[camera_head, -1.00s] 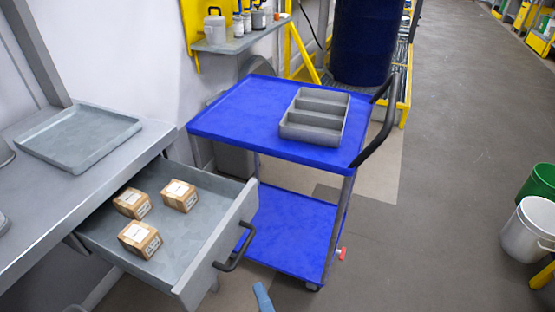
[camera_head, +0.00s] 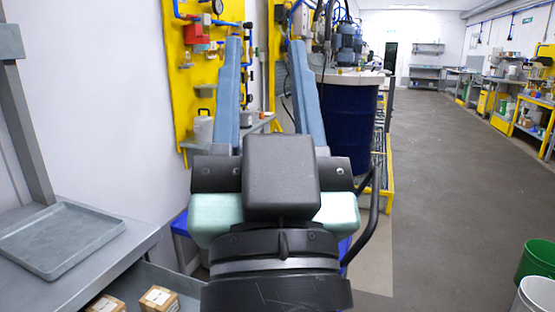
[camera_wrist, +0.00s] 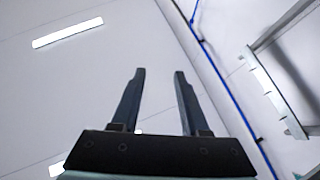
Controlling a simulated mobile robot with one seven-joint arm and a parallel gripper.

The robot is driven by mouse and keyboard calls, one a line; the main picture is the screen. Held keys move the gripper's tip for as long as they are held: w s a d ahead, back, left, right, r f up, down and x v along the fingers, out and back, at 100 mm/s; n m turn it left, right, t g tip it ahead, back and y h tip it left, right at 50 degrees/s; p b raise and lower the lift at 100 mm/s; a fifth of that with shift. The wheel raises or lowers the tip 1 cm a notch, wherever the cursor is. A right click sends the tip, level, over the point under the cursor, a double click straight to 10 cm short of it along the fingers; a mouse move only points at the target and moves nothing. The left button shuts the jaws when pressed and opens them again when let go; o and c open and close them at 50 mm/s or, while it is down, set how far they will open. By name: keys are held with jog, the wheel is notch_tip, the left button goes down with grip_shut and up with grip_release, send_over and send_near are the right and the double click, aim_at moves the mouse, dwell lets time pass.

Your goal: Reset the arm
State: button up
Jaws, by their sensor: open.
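My gripper (camera_head: 267,65) is raised in front of the head camera, with its two blue fingers pointing up and spread apart. It is open and nothing is between the fingers. In the wrist view my gripper (camera_wrist: 160,75) also shows its fingers apart and empty, against the ceiling and its light strips. My wrist hides most of the blue cart (camera_head: 181,224) in the head view.
A grey tray (camera_head: 60,236) lies on the workbench at left. The drawer (camera_head: 165,273) below is open and holds small boxes (camera_head: 158,298). A dark blue drum (camera_head: 350,125) stands behind. Buckets (camera_head: 537,262) stand at right. The aisle floor is clear.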

notch_tip(320, 180, up, 24)
jog(key=s+t+h+p, duration=0.1)
jog(key=s+p, duration=0.1)
jog(key=p, duration=1.8)
jog(key=shift+s+d+h, duration=0.35)
jog(key=shift+h, duration=0.05)
jog(key=shift+r, duration=0.1)
